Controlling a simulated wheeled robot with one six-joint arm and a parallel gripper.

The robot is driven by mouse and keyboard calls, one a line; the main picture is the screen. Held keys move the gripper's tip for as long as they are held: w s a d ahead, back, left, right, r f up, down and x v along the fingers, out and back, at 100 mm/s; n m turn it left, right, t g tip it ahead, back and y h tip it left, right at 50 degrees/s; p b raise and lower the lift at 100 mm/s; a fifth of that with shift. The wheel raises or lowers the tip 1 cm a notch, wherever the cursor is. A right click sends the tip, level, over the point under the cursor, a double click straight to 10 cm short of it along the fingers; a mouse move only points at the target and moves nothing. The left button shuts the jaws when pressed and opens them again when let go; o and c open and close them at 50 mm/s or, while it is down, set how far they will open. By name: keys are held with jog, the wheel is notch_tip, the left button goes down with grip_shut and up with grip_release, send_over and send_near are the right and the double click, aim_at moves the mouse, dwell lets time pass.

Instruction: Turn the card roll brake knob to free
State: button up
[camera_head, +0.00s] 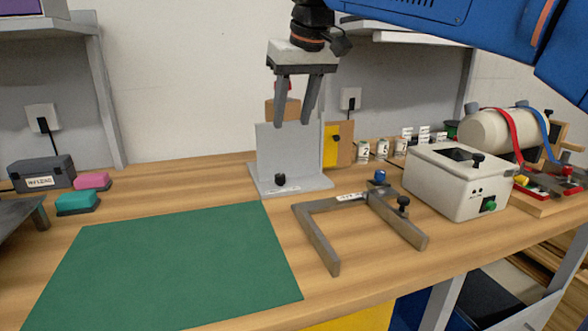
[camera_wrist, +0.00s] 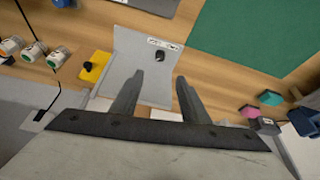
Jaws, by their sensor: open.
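A grey L-shaped stand (camera_head: 290,150) stands on the wooden bench, with a small black knob (camera_head: 280,179) and a white label low at its front. The label is too small to read, so I cannot confirm that this is the card roll brake knob or tell its setting. A brown, card-coloured piece (camera_head: 270,109) shows behind the stand's top. The knob also shows in the wrist view (camera_wrist: 160,56). My gripper (camera_head: 292,124) is open and empty, pointing down above the stand, apart from the knob. In the wrist view its two fingers (camera_wrist: 160,76) frame the stand.
A grey angled frame (camera_head: 328,240) with blue and black knobs lies right of the stand. A white box (camera_head: 455,185) and a ribbon-roll device (camera_head: 495,130) stand further right. A green mat (camera_head: 170,265) covers the front left. A yellow-faced block (camera_head: 331,145) is beside the stand.

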aim_at(280, 175)
jog(key=x, duration=1.7)
jog(key=shift+w+a, duration=0.1)
grip_shut()
